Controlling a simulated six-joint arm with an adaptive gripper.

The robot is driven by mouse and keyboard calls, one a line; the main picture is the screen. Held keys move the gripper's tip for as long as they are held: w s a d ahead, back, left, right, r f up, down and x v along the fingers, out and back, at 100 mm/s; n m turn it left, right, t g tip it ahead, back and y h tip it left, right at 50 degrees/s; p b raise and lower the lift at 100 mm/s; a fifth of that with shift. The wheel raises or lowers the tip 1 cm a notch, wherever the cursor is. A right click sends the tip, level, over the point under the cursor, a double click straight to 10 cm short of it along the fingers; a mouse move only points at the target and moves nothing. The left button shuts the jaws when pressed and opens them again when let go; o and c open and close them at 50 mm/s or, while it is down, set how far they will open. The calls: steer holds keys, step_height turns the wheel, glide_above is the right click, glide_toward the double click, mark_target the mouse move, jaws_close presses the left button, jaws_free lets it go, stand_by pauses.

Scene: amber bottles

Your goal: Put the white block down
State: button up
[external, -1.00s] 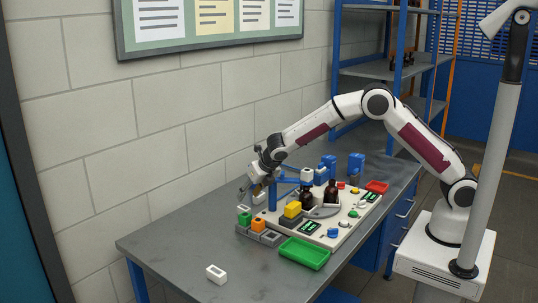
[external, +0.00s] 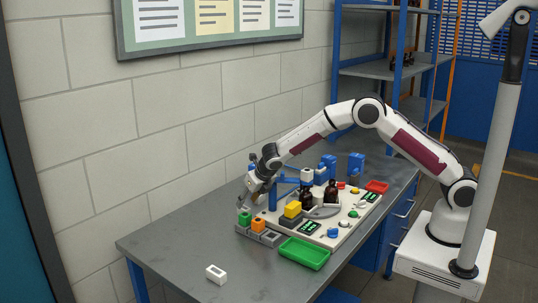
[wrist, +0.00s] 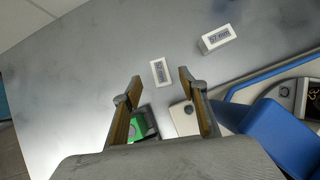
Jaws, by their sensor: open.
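My gripper (external: 254,187) is near the wall side of the table, above and behind the green and orange blocks. In the wrist view its two fingers (wrist: 160,77) are apart with nothing held between them. A white block with a dark label (wrist: 159,71) lies on the grey table, seen between the fingertips but apart from them. A second labelled white block (wrist: 218,38) lies farther up and right in the wrist view. In the external view one white block (external: 216,274) lies alone near the table's front. I cannot tell which wrist-view block it matches.
A white station board (external: 332,241) holds dark bottles, a blue fixture and buttons. A green tray (external: 304,253) stands in front. The table's left front is mostly clear.

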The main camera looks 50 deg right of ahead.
mark_target(244, 207)
steer(key=shift+w+f, duration=0.15)
steer(key=shift+f, duration=0.05)
stand_by(0.3)
steer(key=shift+x, duration=2.6)
jaws_close()
